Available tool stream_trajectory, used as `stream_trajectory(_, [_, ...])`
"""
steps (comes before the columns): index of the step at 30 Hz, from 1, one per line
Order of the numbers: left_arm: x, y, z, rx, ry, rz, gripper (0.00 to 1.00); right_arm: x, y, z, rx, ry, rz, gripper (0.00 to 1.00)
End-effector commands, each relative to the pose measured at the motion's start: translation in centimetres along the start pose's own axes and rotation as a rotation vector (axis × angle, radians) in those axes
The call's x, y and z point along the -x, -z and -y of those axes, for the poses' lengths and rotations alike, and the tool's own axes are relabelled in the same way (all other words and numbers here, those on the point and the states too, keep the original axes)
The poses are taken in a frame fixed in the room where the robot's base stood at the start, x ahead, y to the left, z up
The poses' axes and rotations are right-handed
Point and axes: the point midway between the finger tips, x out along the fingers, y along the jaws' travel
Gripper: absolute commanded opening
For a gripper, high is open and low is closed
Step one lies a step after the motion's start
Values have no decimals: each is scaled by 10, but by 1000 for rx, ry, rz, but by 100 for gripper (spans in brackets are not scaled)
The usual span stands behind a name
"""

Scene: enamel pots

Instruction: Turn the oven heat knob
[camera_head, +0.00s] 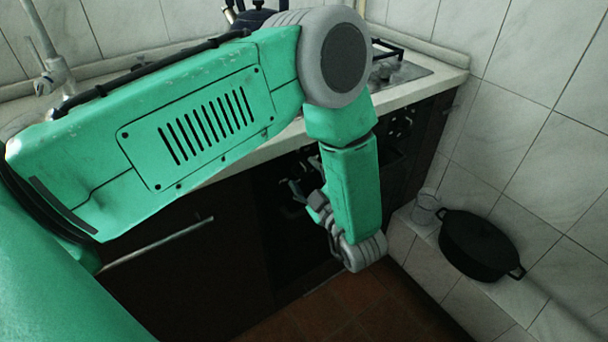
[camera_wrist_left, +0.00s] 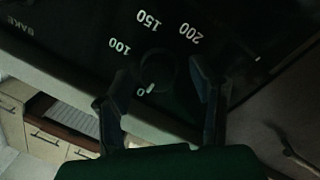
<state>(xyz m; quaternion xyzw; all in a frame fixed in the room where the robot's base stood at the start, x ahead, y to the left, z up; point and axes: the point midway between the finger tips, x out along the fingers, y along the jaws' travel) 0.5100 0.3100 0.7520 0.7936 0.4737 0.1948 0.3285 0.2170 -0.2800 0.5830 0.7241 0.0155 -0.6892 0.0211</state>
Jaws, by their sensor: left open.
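The oven heat knob (camera_wrist_left: 158,72) is a dark round dial on the black oven panel in the left wrist view. Its pale mark points at the 0, with 100, 150 and 200 printed around it. My left gripper (camera_wrist_left: 159,68) is open, with one finger on each side of the knob; I cannot tell whether they touch it. In the head view my left gripper (camera_head: 298,190) is at the dark oven front (camera_head: 282,222), and my forearm covers part of the panel. The knob cannot be made out there. My right gripper is not in view.
A black pot (camera_head: 478,246) and a clear glass (camera_head: 425,208) stand on a tiled ledge at right. A stovetop (camera_head: 398,74) and dark kettle (camera_head: 254,14) are on the counter behind my arm. A cupboard handle (camera_head: 158,245) sticks out at left. Red-brown floor lies below.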

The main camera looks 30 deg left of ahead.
Motion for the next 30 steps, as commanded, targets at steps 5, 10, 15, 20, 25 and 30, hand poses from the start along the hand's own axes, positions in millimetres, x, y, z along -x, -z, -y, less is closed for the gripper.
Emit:
stream_trajectory(5, [-10,0,0,0,-1,0,50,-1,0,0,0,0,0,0])
stream_trajectory(10, [-10,0,0,-1,-1,0,50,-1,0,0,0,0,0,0])
stream_trajectory(15, [-10,0,0,0,0,0,18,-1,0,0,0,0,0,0])
stream_trajectory(20, [-10,0,0,-1,-1,0,2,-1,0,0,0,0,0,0])
stream_trajectory(25, [-10,0,0,-15,0,1,2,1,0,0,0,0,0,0])
stream_trajectory(30, [-10,1,-1,-79,5,7,2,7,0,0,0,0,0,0])
